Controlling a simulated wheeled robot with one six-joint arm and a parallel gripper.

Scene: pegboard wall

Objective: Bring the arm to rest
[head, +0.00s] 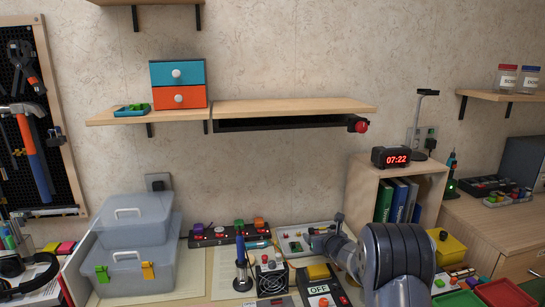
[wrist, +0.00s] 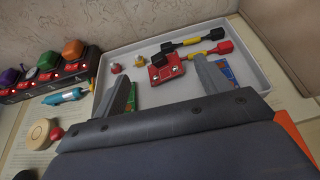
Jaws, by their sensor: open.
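My gripper (wrist: 168,88) is open, its two grey fingers apart in the wrist view with nothing held between them. It points at the light grey tray (wrist: 258,68) against the wall. In the tray a small red board (wrist: 165,68) shows beyond the fingertips. Two probe-like tools, one with a black end and one with a red end (wrist: 222,47), lie behind it. In the head view my arm reaches in from the lower right and my gripper (head: 325,238) is near the tray (head: 290,232). I cannot tell whether the fingers touch the tray.
A power strip with coloured knobs (head: 222,237) stands left of the tray. A shelf cubby with books (head: 362,185) rises on the right.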

